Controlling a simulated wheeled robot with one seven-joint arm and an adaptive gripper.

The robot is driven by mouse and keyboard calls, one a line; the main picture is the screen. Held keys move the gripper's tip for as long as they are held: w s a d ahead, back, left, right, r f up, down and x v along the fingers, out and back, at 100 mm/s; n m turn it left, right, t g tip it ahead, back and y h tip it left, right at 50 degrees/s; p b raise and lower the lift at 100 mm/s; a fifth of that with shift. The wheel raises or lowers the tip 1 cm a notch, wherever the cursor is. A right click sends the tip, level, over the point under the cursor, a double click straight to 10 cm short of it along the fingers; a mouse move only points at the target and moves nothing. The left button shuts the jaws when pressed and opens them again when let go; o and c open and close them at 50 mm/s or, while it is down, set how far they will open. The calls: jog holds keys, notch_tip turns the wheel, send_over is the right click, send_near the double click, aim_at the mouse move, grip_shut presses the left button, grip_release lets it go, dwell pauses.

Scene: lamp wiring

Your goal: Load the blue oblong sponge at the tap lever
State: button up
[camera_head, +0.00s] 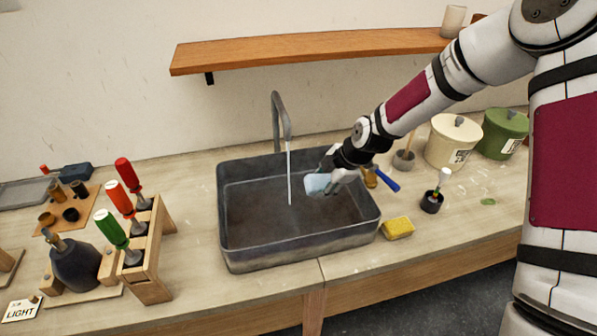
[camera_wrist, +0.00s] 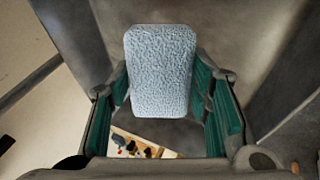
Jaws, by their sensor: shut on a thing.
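The blue oblong sponge (camera_head: 317,184) is pale blue and held in my gripper (camera_head: 338,178) over the right part of the sink. In the wrist view the sponge (camera_wrist: 160,72) stands between the two green-padded fingers of my gripper (camera_wrist: 168,92), which is shut on it. The tap (camera_head: 281,115) rises behind the sink, and a thin pale stream (camera_head: 290,175) runs down from its spout into the basin. The sponge is to the right of that stream and apart from it. I cannot make out a tap lever; my gripper may hide it.
The grey sink (camera_head: 250,258) has raised walls. A yellow sponge (camera_head: 397,228) lies right of it, near a black pot with a brush (camera_head: 432,201). A rack of screwdrivers (camera_head: 150,240) stands to the left. Cream (camera_head: 453,145) and green (camera_head: 502,135) canisters stand behind right. A shelf (camera_head: 310,48) hangs above.

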jog(key=shift+d, duration=0.1)
jog(key=s+d+r+p, duration=0.3)
jog(key=r, duration=0.1)
jog(key=shift+d, duration=0.35)
jog(key=shift+s, duration=0.1)
dwell(0.8)
